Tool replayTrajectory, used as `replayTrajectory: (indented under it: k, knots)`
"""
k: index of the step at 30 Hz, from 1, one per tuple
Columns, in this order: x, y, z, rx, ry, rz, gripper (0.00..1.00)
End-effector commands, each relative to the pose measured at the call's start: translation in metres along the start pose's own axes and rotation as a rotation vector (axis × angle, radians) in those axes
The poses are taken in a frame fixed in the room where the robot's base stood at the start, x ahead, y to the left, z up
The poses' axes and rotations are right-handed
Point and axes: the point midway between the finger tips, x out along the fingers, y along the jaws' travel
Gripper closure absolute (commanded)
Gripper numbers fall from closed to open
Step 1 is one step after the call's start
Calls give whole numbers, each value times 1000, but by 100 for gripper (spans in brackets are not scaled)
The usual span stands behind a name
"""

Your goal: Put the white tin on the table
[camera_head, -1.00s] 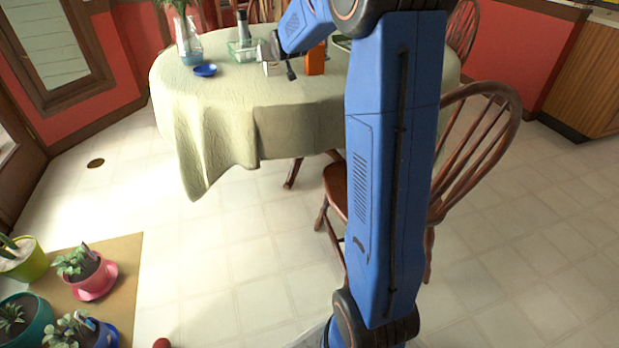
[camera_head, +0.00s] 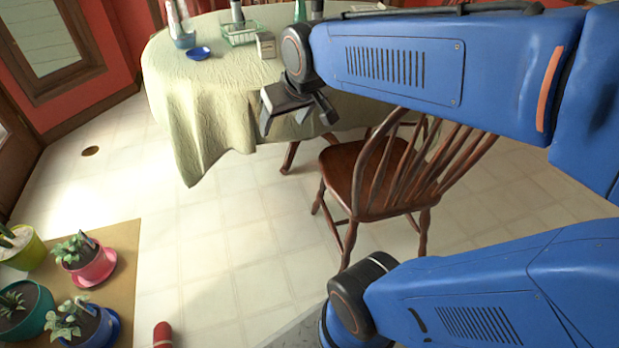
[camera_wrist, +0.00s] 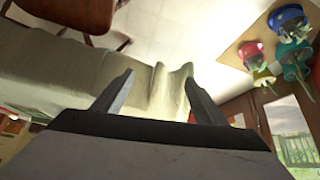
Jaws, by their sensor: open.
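A small whitish box-shaped tin (camera_head: 266,46) stands upright on the table (camera_head: 205,95), which is covered by a pale green cloth. It is close to the right of a green wire basket, near the cloth's front edge. My gripper (camera_head: 297,118) is open and empty, in front of the table and lower than the tin, apart from it. In the wrist view my gripper (camera_wrist: 160,85) has its fingers spread with nothing between them; the cloth hangs behind. The tin is not clearly seen in the wrist view.
The green basket (camera_head: 238,36), a blue dish (camera_head: 199,53) and a vase (camera_head: 182,36) are on the table. A wooden chair (camera_head: 350,178) stands at the right front. Potted plants (camera_head: 78,253) are at lower left.

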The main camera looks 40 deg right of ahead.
Motion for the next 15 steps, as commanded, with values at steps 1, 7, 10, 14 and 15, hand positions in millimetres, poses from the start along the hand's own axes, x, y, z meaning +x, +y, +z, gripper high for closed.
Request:
replayTrajectory:
  k: [1,7,10,14,15]
  knots:
    - [-8,-4,23,-10,-20,-9,34]
    - [-25,-15,104,-44,-115,-35,34]
    - [-30,-17,130,-56,-147,-43,34]
    - [-32,-18,148,-65,-170,-49,34]
    - [-33,-18,151,-66,-173,-50,34]
